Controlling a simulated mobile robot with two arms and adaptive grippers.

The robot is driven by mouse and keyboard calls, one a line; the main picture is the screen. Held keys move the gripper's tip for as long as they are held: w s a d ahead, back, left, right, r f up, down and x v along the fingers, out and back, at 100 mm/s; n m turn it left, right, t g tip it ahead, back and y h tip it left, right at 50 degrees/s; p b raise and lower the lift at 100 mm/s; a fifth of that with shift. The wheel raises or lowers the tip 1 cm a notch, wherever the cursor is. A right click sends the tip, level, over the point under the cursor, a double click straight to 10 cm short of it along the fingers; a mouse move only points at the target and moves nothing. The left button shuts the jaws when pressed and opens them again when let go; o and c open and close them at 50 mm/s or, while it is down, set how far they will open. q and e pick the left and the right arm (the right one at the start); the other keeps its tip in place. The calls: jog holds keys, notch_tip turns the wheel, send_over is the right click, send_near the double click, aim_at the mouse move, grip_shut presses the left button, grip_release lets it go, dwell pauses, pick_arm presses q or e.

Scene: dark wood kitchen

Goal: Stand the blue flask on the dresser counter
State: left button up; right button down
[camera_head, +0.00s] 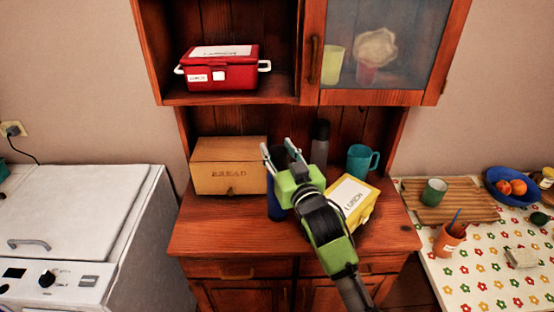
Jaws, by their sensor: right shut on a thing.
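The blue flask (276,208) is upright over the middle of the dresser counter (215,235), mostly hidden behind my right gripper. A dark part of it shows between the fingers. My right gripper (279,147), green with grey fingers, reaches in from the lower right and is shut on the flask. The flask's base is low at the counter; I cannot tell whether it touches. My left gripper is not in view.
On the counter are a wooden bread box (228,165), a dark bottle (320,142), a teal mug (361,161) and a yellow lunch box (352,200) close to my arm. A red box (220,75) sits on the shelf above. The counter's front left is clear.

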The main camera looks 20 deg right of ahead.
jog(key=shift+w+d+f, duration=0.15)
jog(key=shift+w+f, duration=1)
jog(key=shift+f, duration=0.05)
notch_tip(320, 180, down, 2)
jog(key=shift+w+f+p, duration=0.1)
jog(key=shift+p, duration=0.7)
jog(key=shift+f, duration=0.5)
jog(key=c, duration=1.3)
grip_release()
jog(key=shift+f, duration=0.25)
jog(key=shift+r, duration=0.15)
